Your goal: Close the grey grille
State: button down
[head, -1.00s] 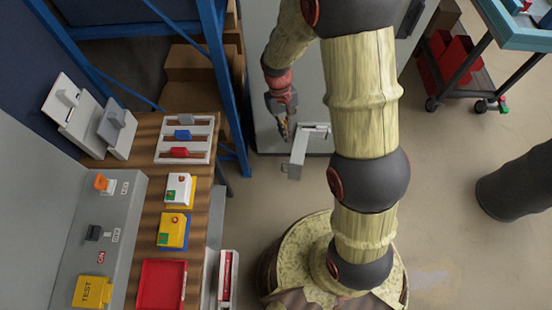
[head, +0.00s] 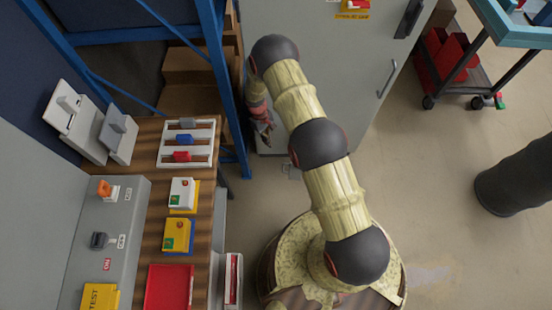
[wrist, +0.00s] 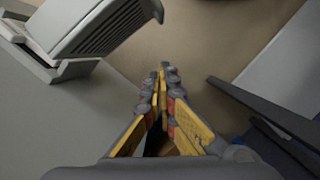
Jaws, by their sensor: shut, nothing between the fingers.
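The grey grille (wrist: 105,28) is at the upper left of the wrist view, a slatted cover swung out at an angle from its pale frame (wrist: 35,62) on the grey cabinet. In the head view my gripper (head: 266,142) is beside the cabinet's left edge.
The grey cabinet (head: 350,90) stands behind my arm. A blue rack post (head: 230,100) is close on the gripper's left. A wooden bench (head: 150,200) with switches and boxes is at left. Open floor (head: 430,180) lies to the right, before a dark bin (head: 515,180).

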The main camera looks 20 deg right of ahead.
jog(key=s+d+f+b, duration=0.2)
jog(key=s+f+b, duration=0.2)
jog(key=f, duration=0.6)
jog(key=shift+s+d, duration=0.4)
jog(key=shift+s, duration=0.7)
